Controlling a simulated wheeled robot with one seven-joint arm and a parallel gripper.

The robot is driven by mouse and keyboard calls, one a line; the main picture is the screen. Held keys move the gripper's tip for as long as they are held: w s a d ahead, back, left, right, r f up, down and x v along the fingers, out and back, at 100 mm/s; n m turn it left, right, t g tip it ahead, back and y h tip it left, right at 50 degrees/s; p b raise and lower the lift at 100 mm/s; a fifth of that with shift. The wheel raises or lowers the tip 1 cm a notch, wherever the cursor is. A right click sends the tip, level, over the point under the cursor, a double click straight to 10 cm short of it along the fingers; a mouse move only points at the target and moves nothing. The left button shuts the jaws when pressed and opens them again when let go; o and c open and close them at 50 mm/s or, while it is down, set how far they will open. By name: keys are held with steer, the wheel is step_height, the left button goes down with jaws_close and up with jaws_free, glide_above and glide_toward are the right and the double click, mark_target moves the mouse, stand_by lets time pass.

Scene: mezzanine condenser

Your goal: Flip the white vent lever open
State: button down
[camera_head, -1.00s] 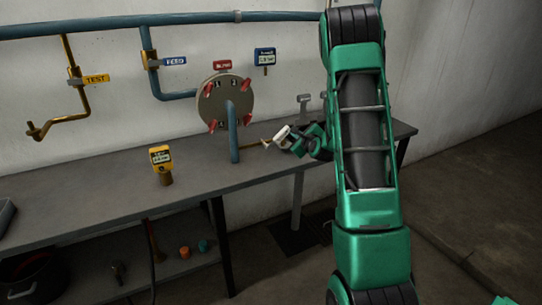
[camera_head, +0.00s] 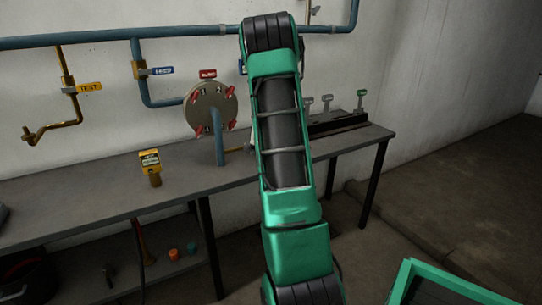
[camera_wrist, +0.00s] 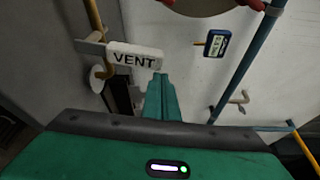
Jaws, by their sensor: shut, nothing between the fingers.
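The white vent lever (camera_wrist: 134,57), marked VENT, shows in the wrist view, left of the middle. It lies nearly level across the picture, on a brass pipe (camera_wrist: 97,22). My gripper (camera_wrist: 160,80) is shut and empty, its green fingertips just below and beside the lever's right end. I cannot tell whether they touch it. In the head view my arm hides both the lever and my gripper.
A yellow meter (camera_head: 150,162) stands to the left. A rack with handles (camera_head: 338,122) is at the bench's right end. A green-rimmed crate (camera_head: 440,272) is at lower right.

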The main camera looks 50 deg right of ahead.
steer(key=shift+w+a+r+n+t, duration=0.15)
steer(key=shift+w+a+n, duration=0.25)
steer(key=shift+a, duration=0.2)
steer(key=shift+w+a+n+t, duration=0.15)
steer(key=shift+w+a+n, duration=0.1)
steer(key=shift+a+n, duration=0.3)
steer(key=shift+w+a, duration=0.1)
steer(key=shift+a, duration=0.05)
steer(key=v, duration=0.9)
steer(key=shift+s+a+h, duration=0.25)
steer(key=shift+a+h, duration=0.05)
